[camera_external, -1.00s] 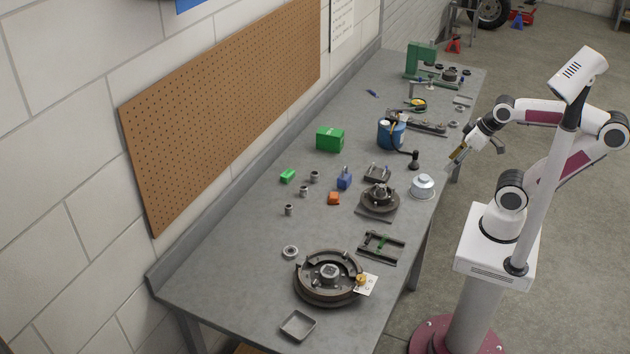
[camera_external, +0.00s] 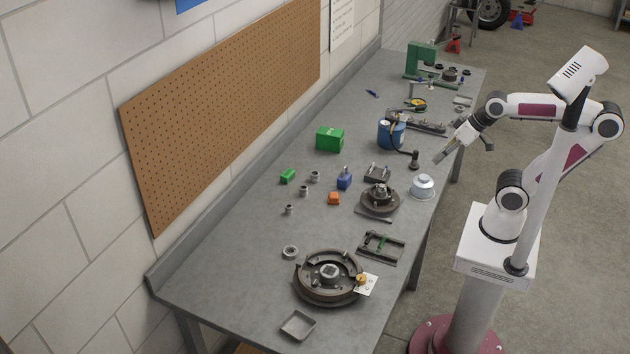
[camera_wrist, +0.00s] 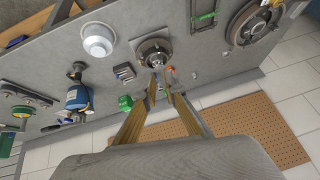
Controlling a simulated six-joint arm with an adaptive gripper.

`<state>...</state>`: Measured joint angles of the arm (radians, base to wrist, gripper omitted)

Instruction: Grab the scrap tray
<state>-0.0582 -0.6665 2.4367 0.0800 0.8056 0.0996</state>
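A shallow grey square tray (camera_external: 298,325), the likely scrap tray, lies at the near end of the bench in the external view. It looks empty. It is not visible in the wrist view. My gripper (camera_external: 440,157) hangs above the bench's right edge, far from the tray, near the white-grey domed part. In the wrist view my gripper (camera_wrist: 162,88) shows its long yellowish fingers apart with nothing held between them.
A brake drum assembly (camera_external: 330,277) sits just behind the tray, with a green-and-grey frame (camera_external: 381,246) to its right. A hub (camera_external: 380,198), domed part (camera_external: 422,187) and blue can (camera_external: 391,134) stand further back. Bench left of the drum is mostly clear.

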